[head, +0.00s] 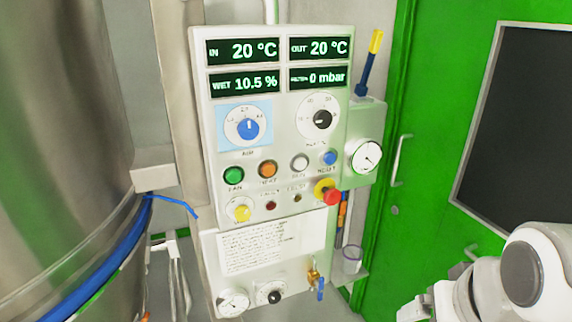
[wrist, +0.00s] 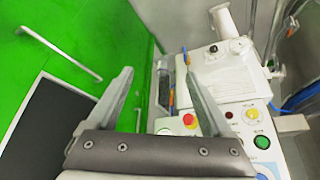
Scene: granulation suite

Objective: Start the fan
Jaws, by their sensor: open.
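The control panel (head: 285,215) is mid-view in the head view, with displays on top and coloured buttons below. A green button (head: 233,175) labelled FAN is at the left end of the button row. An orange button (head: 267,169), a white button (head: 299,162) and a blue button (head: 329,158) sit to its right. In the wrist view the panel is turned about, and a green button (wrist: 262,142) shows at lower right, outside my fingers. My gripper (wrist: 158,69) is open and empty, apart from the panel. Its fingers are not seen in the head view.
A red emergency stop (head: 332,197) on a yellow base sticks out at lower right of the panel, and shows in the wrist view (wrist: 189,121). A yellow knob (head: 241,211) is below FAN. A steel vessel (head: 65,120) stands left; a green door (head: 430,140) is right.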

